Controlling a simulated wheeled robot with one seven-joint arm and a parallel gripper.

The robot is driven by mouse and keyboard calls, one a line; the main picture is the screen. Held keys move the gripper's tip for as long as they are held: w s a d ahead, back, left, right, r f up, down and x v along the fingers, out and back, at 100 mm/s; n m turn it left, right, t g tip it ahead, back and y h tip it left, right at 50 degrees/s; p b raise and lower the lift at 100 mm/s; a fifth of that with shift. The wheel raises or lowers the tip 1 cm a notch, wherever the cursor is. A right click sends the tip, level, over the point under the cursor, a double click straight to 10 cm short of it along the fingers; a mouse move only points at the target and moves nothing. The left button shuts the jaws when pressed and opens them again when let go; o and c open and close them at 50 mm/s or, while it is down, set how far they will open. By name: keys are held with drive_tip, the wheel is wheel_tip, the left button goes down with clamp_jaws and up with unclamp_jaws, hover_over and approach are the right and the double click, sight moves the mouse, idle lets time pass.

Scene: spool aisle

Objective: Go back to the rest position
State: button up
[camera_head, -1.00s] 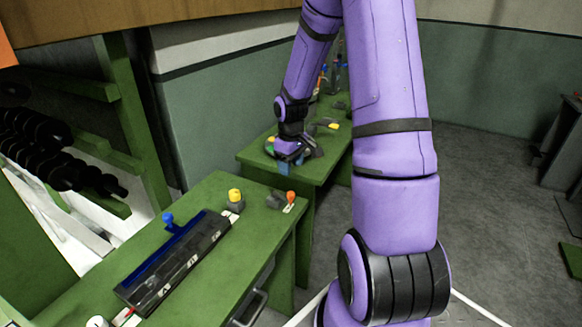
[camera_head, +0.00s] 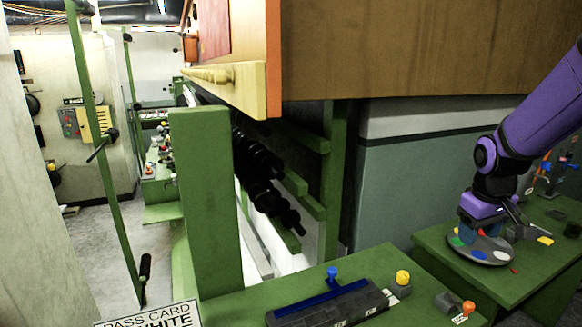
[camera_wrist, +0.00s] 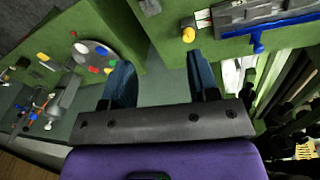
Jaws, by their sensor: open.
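My purple arm reaches in from the right in the head view. My gripper (camera_head: 477,232) hangs at its end, in front of or over the green table on the right. In the wrist view its two blue fingers (camera_wrist: 162,85) stand wide apart with nothing between them. Past the fingers lie the grey floor and the gap between two green tables. A round grey plate (camera_head: 492,255) with coloured pieces on it sits on the right table, close to the gripper in the head view. The plate also shows left of the fingers in the wrist view (camera_wrist: 96,48).
The nearer green table (camera_head: 236,308) bears a dark tray (camera_head: 325,306) with a blue handle and a yellow-topped block (camera_head: 402,282). A green post (camera_head: 203,190) and dark spools (camera_head: 258,170) stand behind it. An aisle with open floor (camera_head: 108,245) runs at left.

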drive_tip(key=s+a+r+t, duration=0.2)
drive_tip(key=s+a+r, duration=0.4)
drive_tip(key=s, duration=0.3)
drive_tip(key=s+a+r+m+t+y, duration=0.1)
drive_tip(key=s+a+r, duration=0.5)
drive_tip(key=s, duration=0.3)
drive_tip(key=shift+s+a+r+t, duration=0.15)
drive_tip(key=shift+s+r+t, duration=0.2)
drive_tip(key=shift+r, duration=0.45)
drive_tip(key=shift+w, duration=0.1)
idle(0.5)
